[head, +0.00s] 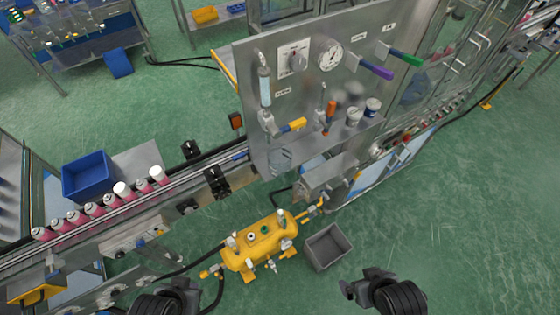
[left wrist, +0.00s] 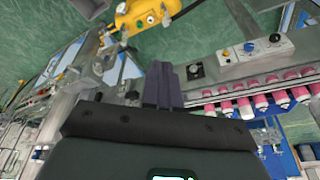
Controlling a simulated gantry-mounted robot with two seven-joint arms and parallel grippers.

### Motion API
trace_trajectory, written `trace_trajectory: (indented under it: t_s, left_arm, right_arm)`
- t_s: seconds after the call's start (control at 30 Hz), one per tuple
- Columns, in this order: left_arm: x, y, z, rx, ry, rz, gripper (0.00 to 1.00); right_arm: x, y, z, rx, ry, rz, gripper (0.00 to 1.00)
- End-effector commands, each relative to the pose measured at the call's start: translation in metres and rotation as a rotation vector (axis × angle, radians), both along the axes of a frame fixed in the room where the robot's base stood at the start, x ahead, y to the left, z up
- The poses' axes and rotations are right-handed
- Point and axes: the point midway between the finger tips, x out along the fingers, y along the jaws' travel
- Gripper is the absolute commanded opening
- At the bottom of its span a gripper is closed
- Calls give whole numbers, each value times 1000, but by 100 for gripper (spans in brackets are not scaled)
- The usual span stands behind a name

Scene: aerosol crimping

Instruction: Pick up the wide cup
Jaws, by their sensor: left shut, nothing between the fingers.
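A yellow tank (head: 262,240) with fittings and a grey bin (head: 327,247) stand on the floor between the grippers and the panel. A conveyor with several pink cans (head: 95,209) runs at left beside a blue bin (head: 87,177). Coloured handles (head: 376,69) jut from the panel.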

Motion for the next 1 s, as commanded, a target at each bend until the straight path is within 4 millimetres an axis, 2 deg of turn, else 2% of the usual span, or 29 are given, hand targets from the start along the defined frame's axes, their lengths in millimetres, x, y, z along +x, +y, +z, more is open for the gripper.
trace_trajectory:
  t_s: [0.23,0.87,0.9,1.0]
  left_arm:
    - [0,0,0,-1,-1,1,0]
    - [0,3,0,12,-1,-9,96]
    - [0,3,0,12,-1,-9,100]
    - [0,3,0,12,-1,-8,100]
  right_arm:
    - [0,0,0,0,0,0,100]
    - [0,0,0,0,0,0,100]
    - [0,0,0,0,0,0,100]
    - [0,0,0,0,0,0,100]
